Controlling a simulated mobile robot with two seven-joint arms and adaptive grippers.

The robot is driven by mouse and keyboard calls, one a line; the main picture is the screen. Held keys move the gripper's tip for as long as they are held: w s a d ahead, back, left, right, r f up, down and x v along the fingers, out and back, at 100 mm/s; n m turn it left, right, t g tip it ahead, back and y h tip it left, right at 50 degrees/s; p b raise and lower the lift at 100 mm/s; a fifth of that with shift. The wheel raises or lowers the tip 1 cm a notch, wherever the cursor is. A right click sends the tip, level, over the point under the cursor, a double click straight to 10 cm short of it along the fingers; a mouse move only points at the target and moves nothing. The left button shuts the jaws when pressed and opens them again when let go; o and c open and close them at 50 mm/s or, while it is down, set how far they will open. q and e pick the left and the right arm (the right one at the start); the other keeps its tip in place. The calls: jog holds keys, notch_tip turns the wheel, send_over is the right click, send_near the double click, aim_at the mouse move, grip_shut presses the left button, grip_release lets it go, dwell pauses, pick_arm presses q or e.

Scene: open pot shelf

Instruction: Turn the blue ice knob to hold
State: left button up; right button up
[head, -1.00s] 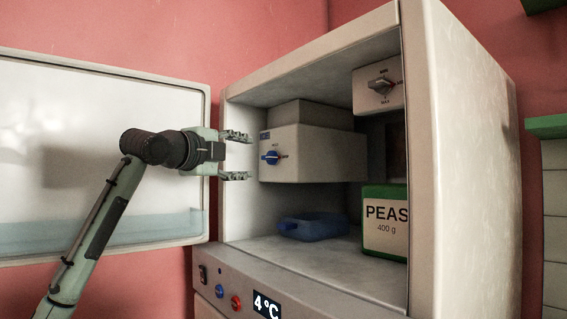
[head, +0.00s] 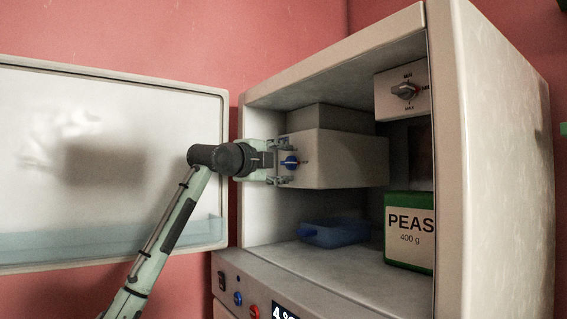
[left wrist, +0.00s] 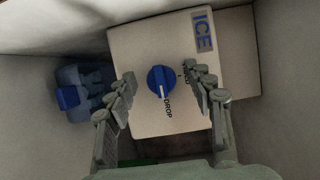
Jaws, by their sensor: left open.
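The blue ice knob (head: 291,162) is on the front of the pale ice box (head: 340,150) inside the open freezer. In the left wrist view the round knob (left wrist: 160,81) has a white pointer aimed at the word DROP. Another label beside it is partly hidden by a finger. My left gripper (head: 282,163) is open at the box front, one finger above and one below the knob. In the left wrist view the gripper (left wrist: 160,75) has its fingers on either side of the knob, with gaps between. My right gripper is not in view.
A grey knob (head: 404,90) sits on a box at upper right. A green and white PEAS box (head: 410,230) and a blue tray (head: 333,234) stand on the freezer floor. The open door (head: 60,190) is at left, behind my arm.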

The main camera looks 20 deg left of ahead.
pick_arm(q)
jog(key=c, duration=1.2)
jog(key=shift+o, duration=0.2)
jog(key=n+g, duration=0.2)
jog(key=n, duration=0.2)
jog(key=shift+r, duration=0.15)
jog(key=n+g+h, duration=0.1)
jog(key=n+g, duration=0.1)
jog(key=n, duration=0.1)
jog(key=shift+n, duration=0.4)
jog(key=n+g+h, duration=0.1)
jog(key=n, duration=0.2)
jog(key=shift+w+a+n+g+h, duration=0.1)
jog(key=shift+n+g+h, duration=0.75)
jog(key=shift+n, duration=0.45)
